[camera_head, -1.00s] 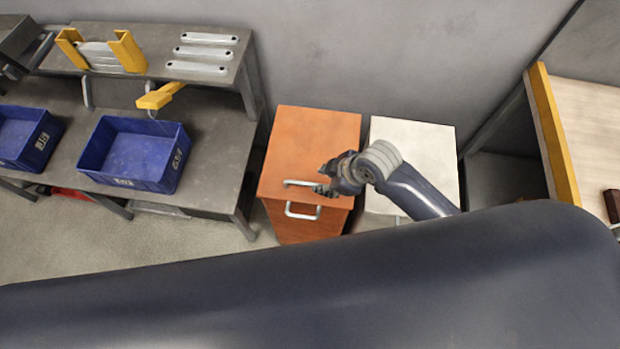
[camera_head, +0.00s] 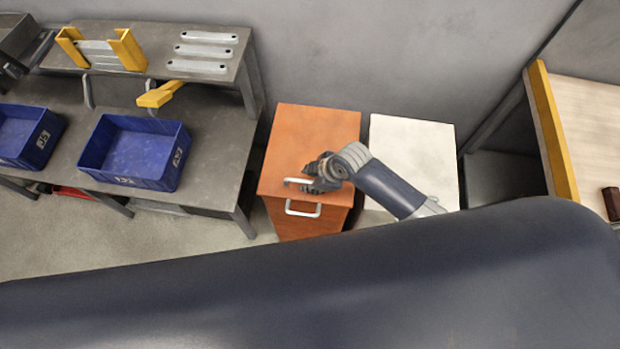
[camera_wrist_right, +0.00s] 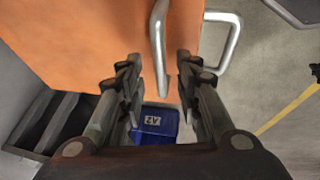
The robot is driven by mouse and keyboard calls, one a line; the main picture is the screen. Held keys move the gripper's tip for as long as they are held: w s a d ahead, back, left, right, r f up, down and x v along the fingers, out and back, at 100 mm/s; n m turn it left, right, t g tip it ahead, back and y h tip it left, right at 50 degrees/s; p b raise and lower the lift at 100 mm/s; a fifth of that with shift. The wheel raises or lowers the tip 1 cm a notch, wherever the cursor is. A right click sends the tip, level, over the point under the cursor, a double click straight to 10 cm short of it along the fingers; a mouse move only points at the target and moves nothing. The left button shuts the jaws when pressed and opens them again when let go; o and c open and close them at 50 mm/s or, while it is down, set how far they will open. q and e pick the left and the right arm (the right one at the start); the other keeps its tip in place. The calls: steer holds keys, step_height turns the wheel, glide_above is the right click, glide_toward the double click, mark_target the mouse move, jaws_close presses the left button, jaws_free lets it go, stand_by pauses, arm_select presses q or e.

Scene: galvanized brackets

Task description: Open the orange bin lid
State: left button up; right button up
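The orange bin (camera_head: 310,130) stands against the wall, its flat lid closed. A pale bar handle (camera_head: 290,181) is on the lid near the front edge; a second handle (camera_head: 303,211) is on the front face. My right gripper (camera_head: 306,178) is at the lid handle and hides much of it. In the right wrist view my right gripper (camera_wrist_right: 158,68) is open, with the lid handle (camera_wrist_right: 158,40) showing between its two fingers; I cannot tell whether they touch it. The front handle (camera_wrist_right: 233,45) shows to the right. My left gripper is not in view.
A white bin (camera_head: 412,140) stands right of the orange one, under my right forearm. A grey workbench (camera_head: 215,165) with blue bins (camera_head: 135,160) is at the left. A wooden-topped table (camera_head: 590,130) is at the right.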

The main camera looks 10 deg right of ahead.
steer(key=shift+w+a+f, duration=0.1)
steer(key=shift+a+f, duration=0.05)
steer(key=shift+f, duration=0.35)
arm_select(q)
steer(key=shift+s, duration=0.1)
arm_select(e)
steer(key=shift+c, duration=0.5)
jaws_close()
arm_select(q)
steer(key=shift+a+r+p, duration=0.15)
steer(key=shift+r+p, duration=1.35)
arm_select(e)
steer(key=w+d+r+g+y, duration=0.1)
steer(key=w+r+g, duration=0.1)
steer(key=w+r, duration=0.3)
steer(key=w+d+r+m+g, duration=0.1)
steer(key=w+d+r+g, duration=0.1)
steer(key=r, duration=0.9)
steer(key=shift+w+r+g+y, duration=0.15)
steer(key=shift+w+g+y, duration=0.3)
steer(key=shift+w, duration=0.9)
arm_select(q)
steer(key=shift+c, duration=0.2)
arm_select(e)
steer(key=shift+d, duration=0.1)
